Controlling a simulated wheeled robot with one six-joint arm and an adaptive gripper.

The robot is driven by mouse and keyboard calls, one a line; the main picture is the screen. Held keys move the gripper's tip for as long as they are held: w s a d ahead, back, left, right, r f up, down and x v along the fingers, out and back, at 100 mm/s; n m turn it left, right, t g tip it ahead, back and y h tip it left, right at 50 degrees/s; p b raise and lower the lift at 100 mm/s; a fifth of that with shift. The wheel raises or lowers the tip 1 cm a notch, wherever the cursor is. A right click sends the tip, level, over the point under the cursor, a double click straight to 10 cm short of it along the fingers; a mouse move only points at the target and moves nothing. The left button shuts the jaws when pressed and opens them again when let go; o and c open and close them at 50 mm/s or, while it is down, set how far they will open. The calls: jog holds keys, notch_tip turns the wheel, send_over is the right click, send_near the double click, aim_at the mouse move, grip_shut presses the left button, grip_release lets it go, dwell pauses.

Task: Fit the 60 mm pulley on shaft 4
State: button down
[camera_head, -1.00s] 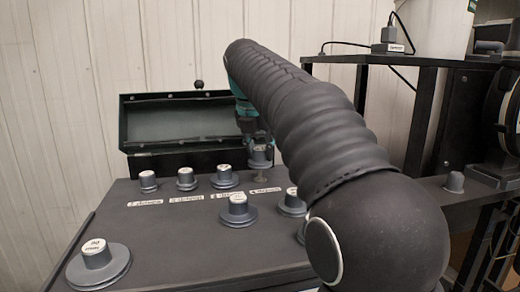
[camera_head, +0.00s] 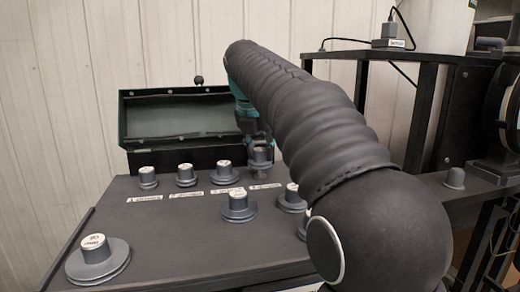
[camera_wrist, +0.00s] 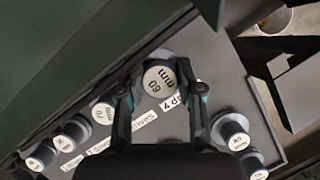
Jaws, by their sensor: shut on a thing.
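The 60 mm pulley (camera_wrist: 160,79), grey with a white top reading "60 mm", is between the fingers of my gripper (camera_wrist: 161,97) in the wrist view. In the head view the held pulley (camera_head: 261,156) is at the back of the dark bench top, behind the rightmost of the row of white labels (camera_head: 265,186). My gripper is shut on the pulley's hub. Shaft 4 is mostly hidden under the pulley. I cannot tell whether the pulley rests on the bottom of the shaft.
Pulleys stand at the three other labels: left (camera_head: 148,178), middle (camera_head: 186,175) and right (camera_head: 223,173). Loose pulleys stand nearer, one in the centre (camera_head: 239,208) and a large one at front left (camera_head: 97,262). An open dark box (camera_head: 180,120) stands behind.

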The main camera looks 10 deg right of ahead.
jog(key=shift+f+b, duration=0.6)
jog(key=shift+f, duration=0.65)
dwell(0.7)
jog(key=c, duration=0.7)
grip_release()
jog(key=v, duration=1.2)
